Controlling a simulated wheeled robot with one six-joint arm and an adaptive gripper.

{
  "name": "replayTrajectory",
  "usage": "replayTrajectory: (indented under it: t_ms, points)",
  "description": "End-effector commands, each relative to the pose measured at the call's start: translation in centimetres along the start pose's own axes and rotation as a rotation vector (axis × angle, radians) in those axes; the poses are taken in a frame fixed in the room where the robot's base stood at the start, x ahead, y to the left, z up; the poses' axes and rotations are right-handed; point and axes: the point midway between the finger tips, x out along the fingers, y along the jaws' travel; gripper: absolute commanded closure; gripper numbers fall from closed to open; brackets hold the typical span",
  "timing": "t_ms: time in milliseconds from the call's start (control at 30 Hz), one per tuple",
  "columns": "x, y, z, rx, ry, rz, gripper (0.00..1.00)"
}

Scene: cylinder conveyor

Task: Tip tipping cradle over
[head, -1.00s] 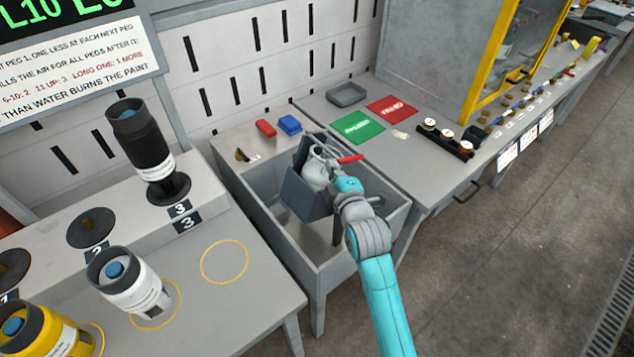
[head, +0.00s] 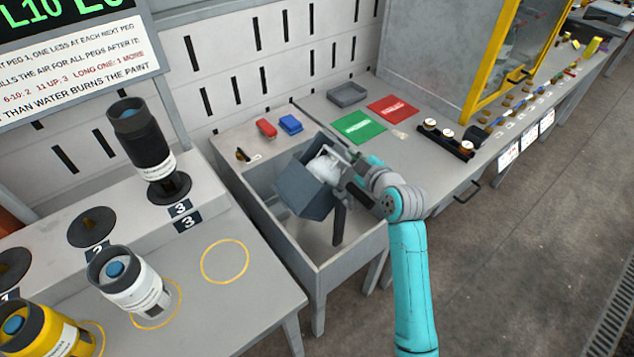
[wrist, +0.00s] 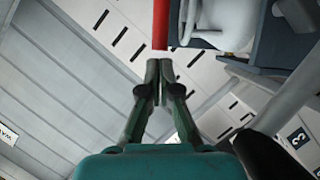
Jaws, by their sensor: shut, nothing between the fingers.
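The tipping cradle (head: 301,192) is a dark blue-grey box over the open grey bin, on a dark post. It is tilted, with its open side toward the upper right, and a pale rounded vessel (head: 325,167) sits in it. In the wrist view the cradle (wrist: 285,42) and the pale vessel (wrist: 220,22) are at the upper right. A red bar (wrist: 160,24) ends just beyond the fingertips. My gripper (wrist: 152,66) is shut and empty, close below the red bar; I cannot tell whether they touch. In the head view its fingertips are hard to make out beside the cradle.
The grey bin (head: 358,246) surrounds the cradle's post. At left stand a black cylinder (head: 148,145), a white cylinder (head: 128,280) and a yellow one (head: 45,330). Red and blue blocks (head: 290,123) lie behind. A green mat (head: 359,127) and red mat (head: 392,110) lie right.

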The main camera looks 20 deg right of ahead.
Motion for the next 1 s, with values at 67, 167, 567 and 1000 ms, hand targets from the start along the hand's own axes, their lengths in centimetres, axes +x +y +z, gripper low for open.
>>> replayTrajectory:
  t_ms: [67,167,567,1000]
  points:
    - [0.2,0.3,0.6,0.034,-0.004,-0.014,1.00]
    - [0.5,0.6,1.3,0.081,-0.004,-0.036,1.00]
    - [1.6,1.4,3.7,0.265,-0.005,-0.116,1.00]
    - [2.8,1.7,6.5,0.466,-0.005,-0.204,1.00]
